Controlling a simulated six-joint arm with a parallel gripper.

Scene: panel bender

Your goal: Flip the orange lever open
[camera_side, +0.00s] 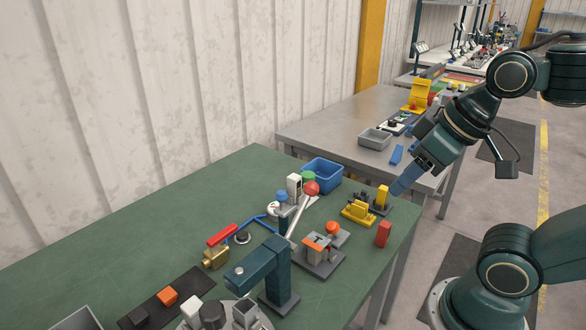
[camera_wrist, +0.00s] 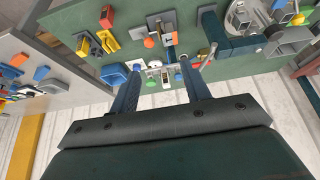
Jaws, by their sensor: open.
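The orange lever (camera_side: 316,240) appears to be the flat orange piece on top of a small grey fixture (camera_side: 319,264) near the front of the green bench; its exact position is hard to read. An orange piece on a grey plate, likely the same lever (camera_wrist: 167,43), shows in the wrist view beyond the fingers. My gripper (camera_side: 398,189) is at the right end of the bench, up and right of the fixture and apart from it. In the wrist view my gripper (camera_wrist: 160,63) has its two blue fingers spread with nothing held between them.
A blue bin (camera_side: 322,174) is behind.

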